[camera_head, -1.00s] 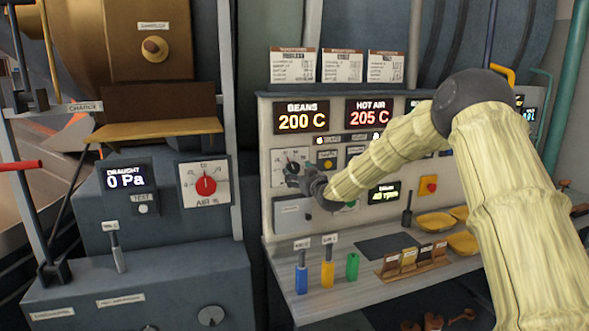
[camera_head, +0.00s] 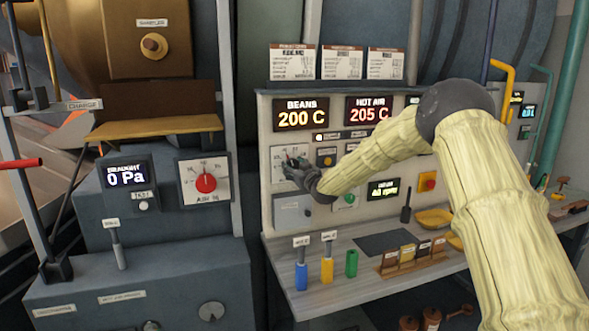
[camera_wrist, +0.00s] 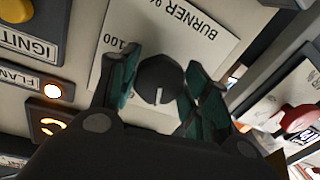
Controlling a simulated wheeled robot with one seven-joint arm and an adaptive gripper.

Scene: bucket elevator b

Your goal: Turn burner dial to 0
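The burner dial is a dark round knob (camera_wrist: 160,82) with a pale pointer line, on a white plate (camera_wrist: 190,25) lettered "BURNER %" and "100". The lettering is upside down in the wrist view, and the pointer line runs toward the picture's bottom. In the head view my gripper (camera_head: 293,168) is at the dial plate (camera_head: 278,160) on the panel, hiding part of the dial. The 0 mark cannot be read.
A red AIR dial (camera_head: 206,183) is on the box to the left. Colored handles (camera_head: 327,268) stand on the shelf below. Displays (camera_head: 301,116) sit above.

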